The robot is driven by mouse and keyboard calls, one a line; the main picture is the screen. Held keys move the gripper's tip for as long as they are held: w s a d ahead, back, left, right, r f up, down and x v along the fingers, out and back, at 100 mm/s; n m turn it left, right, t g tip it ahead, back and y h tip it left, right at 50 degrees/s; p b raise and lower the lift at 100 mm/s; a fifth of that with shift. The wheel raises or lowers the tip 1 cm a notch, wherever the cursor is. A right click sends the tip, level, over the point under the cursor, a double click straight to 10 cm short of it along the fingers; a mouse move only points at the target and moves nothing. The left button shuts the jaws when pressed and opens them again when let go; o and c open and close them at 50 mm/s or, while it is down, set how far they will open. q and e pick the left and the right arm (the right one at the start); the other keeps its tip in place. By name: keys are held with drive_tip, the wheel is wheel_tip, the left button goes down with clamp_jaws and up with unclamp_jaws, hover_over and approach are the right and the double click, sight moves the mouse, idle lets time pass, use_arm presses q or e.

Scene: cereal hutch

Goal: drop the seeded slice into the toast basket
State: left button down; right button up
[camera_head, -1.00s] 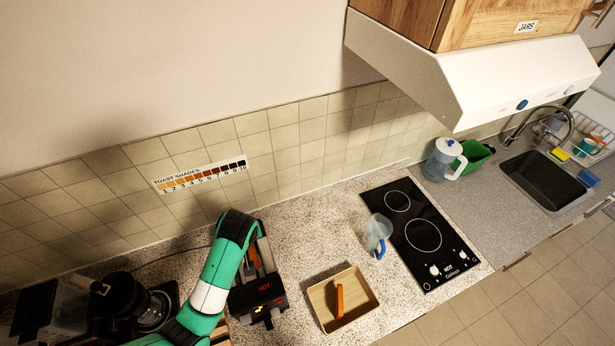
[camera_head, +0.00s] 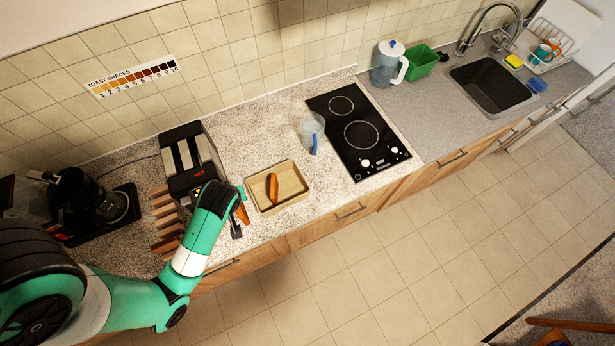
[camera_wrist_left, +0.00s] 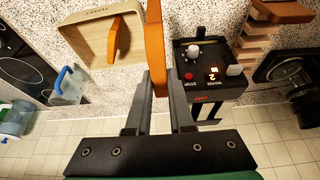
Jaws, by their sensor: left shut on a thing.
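My left gripper (camera_head: 238,224) is shut on an orange-brown bread slice (camera_head: 242,212), held near the counter's front edge, between the toaster and the toast basket. In the left wrist view the slice (camera_wrist_left: 155,45) stands on edge between the fingers (camera_wrist_left: 160,88); seeds cannot be made out. The toast basket (camera_head: 293,181) is a shallow, pale wooden tray just right of the gripper, apart from it. Another brown slice (camera_head: 272,187) is inside it. The basket (camera_wrist_left: 86,35) and that slice (camera_wrist_left: 114,40) also show at the wrist view's upper left. My right gripper is not in view.
The black toaster (camera_head: 190,160) stands behind and left of the gripper, with a wooden rack (camera_head: 163,215) beside it. A clear jug (camera_head: 311,130) with a blue handle stands between the basket and the black hob (camera_head: 358,130). A coffee maker (camera_head: 100,205) is far left.

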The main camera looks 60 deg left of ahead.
use_arm(q)
drive_tip(key=w+a+f+b, duration=0.2)
drive_tip(key=w+a+f, duration=0.1)
drive_tip(key=f, duration=0.4)
drive_tip(key=w+a+f+b, duration=0.2)
drive_tip(key=w+a+f, duration=0.2)
drive_tip(key=w+f, duration=0.2)
drive_tip(key=shift+w+a+f, duration=0.15)
drive_tip(key=shift+f, duration=0.55)
drive_tip(key=shift+f, duration=0.6)
drive_tip(key=c, duration=0.8)
unclamp_jaws()
